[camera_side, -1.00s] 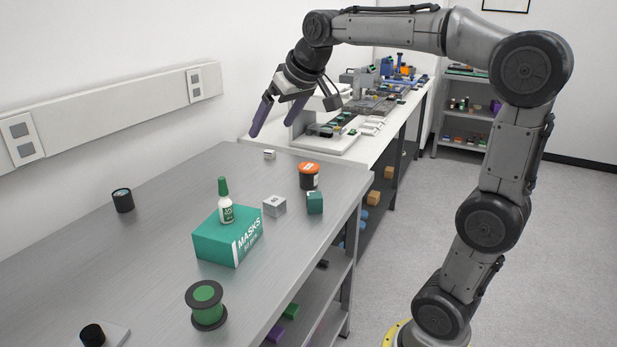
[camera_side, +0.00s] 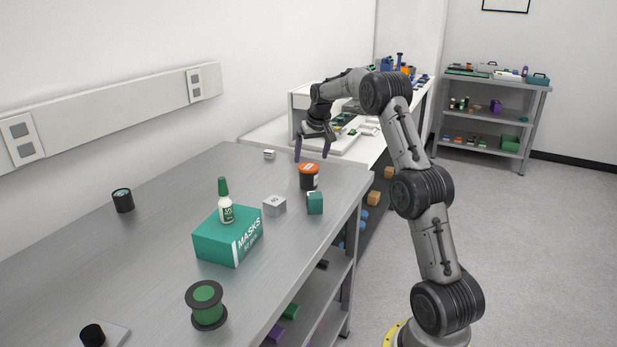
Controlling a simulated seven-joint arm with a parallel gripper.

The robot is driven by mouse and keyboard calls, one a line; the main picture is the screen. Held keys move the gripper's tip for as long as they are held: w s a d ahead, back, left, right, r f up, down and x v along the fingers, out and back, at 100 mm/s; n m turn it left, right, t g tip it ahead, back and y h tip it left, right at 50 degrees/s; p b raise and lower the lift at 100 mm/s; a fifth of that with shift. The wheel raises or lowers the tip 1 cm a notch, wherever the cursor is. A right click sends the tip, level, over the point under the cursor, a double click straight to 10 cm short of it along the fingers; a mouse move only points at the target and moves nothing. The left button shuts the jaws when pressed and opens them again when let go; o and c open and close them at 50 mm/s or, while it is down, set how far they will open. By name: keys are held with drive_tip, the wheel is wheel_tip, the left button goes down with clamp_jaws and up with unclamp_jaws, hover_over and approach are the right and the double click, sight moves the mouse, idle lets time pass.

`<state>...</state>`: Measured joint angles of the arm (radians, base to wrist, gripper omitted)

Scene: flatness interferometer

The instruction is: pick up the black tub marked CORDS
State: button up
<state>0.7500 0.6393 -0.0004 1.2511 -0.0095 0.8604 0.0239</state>
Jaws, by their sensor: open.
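A black tub (camera_side: 309,182) with an orange lid stands upright near the far right corner of the grey metal bench. Its marking is too small to read, but it is the only black tub with a lid in view. My gripper (camera_side: 312,155) is open and points down, its two dark purple fingers spread apart. In the picture the fingertips are just above the tub's lid, one to each side. I cannot tell whether they are directly over the tub or behind it. Nothing is between the fingers.
On the metal bench (camera_side: 150,240), a teal cube (camera_side: 315,203) and a grey cube (camera_side: 274,206) stand close in front of the tub. A small metal block (camera_side: 269,154) lies left of the tub. The bench's right edge is near.

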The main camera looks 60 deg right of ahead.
sight(307, 174)
drive_tip(key=x, duration=1)
drive_tip(key=shift+w, duration=0.1)
drive_tip(key=c, duration=1)
drive_tip(key=shift+r, duration=0.1)
